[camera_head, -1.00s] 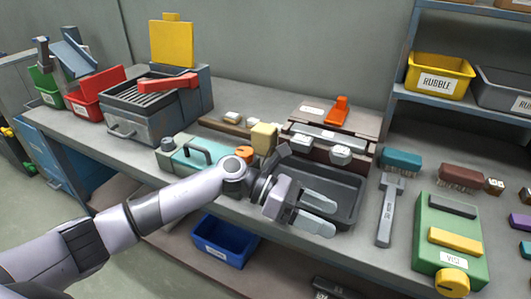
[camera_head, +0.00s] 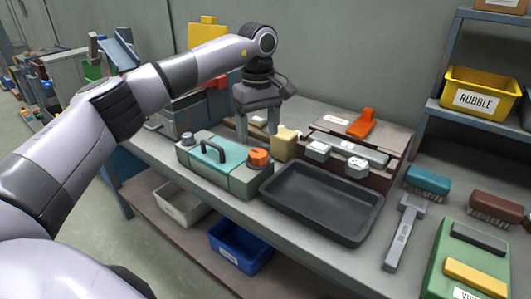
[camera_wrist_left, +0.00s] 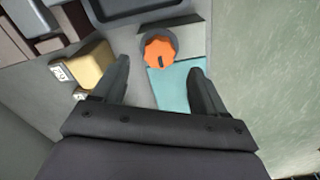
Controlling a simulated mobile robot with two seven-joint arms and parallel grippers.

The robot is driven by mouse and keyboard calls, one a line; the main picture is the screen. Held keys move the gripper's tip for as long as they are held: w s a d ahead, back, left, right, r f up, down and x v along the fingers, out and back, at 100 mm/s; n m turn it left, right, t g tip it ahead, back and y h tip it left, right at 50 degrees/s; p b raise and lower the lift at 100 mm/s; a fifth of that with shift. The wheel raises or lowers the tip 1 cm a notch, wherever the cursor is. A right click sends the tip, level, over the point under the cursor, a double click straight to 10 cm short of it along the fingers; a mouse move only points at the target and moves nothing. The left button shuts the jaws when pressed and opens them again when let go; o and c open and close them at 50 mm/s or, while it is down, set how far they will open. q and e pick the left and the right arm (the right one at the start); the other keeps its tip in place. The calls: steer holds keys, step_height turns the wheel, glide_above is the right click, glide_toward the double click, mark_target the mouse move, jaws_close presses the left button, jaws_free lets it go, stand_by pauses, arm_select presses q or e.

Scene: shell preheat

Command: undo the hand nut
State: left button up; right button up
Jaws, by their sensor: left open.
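The orange round nut (camera_head: 258,157), which I take for the hand nut, sits on the right end of a teal and grey box (camera_head: 216,163) near the bench's front edge. In the left wrist view the orange nut (camera_wrist_left: 160,52) shows ribbed edges and a dark slot, on a grey end plate. My left gripper (camera_head: 258,126) points down above and behind the box, open and empty, apart from the nut. In the wrist view its two fingers (camera_wrist_left: 158,72) are spread, with the nut ahead between their tips. My right gripper is not in view.
A yellow-tan block (camera_head: 284,146) stands close by the left gripper. A black tray (camera_head: 322,203) lies right of the box. A hammer (camera_head: 403,235), brushes and a green box (camera_head: 466,262) are farther right. A blue bin (camera_head: 240,245) is below the bench.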

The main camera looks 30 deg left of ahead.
mark_target(259, 154)
arm_select(q)
step_height(259, 154, down, 7)
steer(key=shift+r, duration=0.2)
steer(key=c, duration=1.1)
steer(key=shift+o, duration=0.2)
